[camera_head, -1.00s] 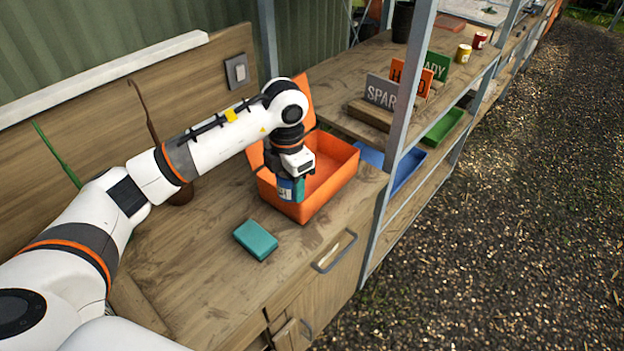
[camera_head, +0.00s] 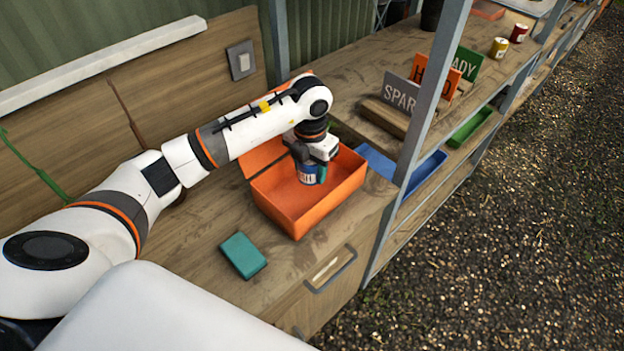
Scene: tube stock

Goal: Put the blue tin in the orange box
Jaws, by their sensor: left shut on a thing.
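The blue tin (camera_head: 306,174) has a pale label and is held upright in my left gripper (camera_head: 314,166). My left gripper is shut on it, with the fingers partly hidden behind the wrist and the tin. The orange box (camera_head: 298,226) stands open on the wooden bench, its lid raised at the back left. The tin hangs over the inside of the box, and I cannot tell whether its base touches the floor of the box. My right gripper is not in view.
A teal block (camera_head: 243,255) lies on the bench in front of the box. A metal shelf post (camera_head: 432,100) stands to the right of the box. A blue tray (camera_head: 424,176) and a green tray (camera_head: 470,128) sit on the lower shelf. Signs and two tins stand beyond.

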